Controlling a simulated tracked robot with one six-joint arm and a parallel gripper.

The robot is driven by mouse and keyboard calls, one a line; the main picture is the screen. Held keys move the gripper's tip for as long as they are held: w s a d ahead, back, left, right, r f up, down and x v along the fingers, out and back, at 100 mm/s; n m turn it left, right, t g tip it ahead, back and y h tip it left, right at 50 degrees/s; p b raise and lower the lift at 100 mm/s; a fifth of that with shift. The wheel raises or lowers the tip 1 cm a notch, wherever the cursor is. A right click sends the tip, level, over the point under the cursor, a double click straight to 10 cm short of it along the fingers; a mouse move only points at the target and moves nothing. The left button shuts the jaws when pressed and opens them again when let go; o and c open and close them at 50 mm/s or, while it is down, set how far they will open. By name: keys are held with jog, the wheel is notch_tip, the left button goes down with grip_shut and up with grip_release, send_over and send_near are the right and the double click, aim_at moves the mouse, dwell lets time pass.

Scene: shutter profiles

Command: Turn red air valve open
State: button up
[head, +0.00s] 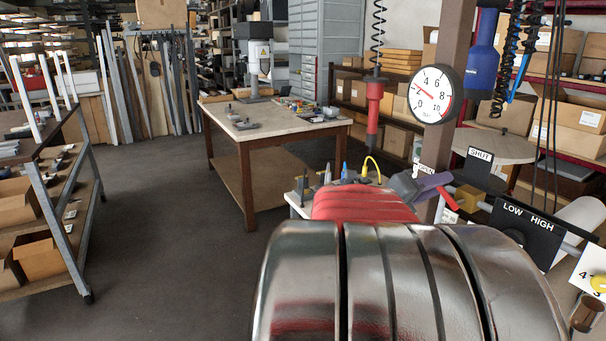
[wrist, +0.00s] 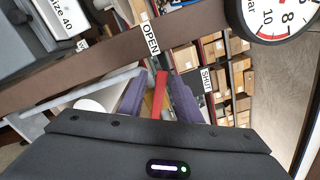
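The red valve lever (wrist: 160,95) stands between the two purple fingers of my gripper (wrist: 158,85) in the wrist view. The fingers are apart, one on each side of the lever. A narrow gap shows on the lever's left; whether the right finger touches it I cannot tell. The OPEN label (wrist: 151,40) is above the lever's tip, and the SHUT label (wrist: 207,80) is to the right. In the head view the red lever (head: 447,198) shows beside my gripper (head: 420,186), near a yellow-brown valve body (head: 468,197). My arm hides much there. The SHUT label (head: 481,154) stands behind.
A round pressure gauge (head: 435,94) hangs on a brown post just above. A black LOW HIGH plate (head: 527,228) and pipe are at the right. A red coiled-hose tool (head: 374,105) hangs nearby. A workbench (head: 270,128) stands behind; the floor at left is open.

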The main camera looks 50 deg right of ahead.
jog(key=shift+s+d, duration=0.25)
jog(key=shift+d, duration=0.3)
jog(key=shift+c, duration=0.4)
grip_shut()
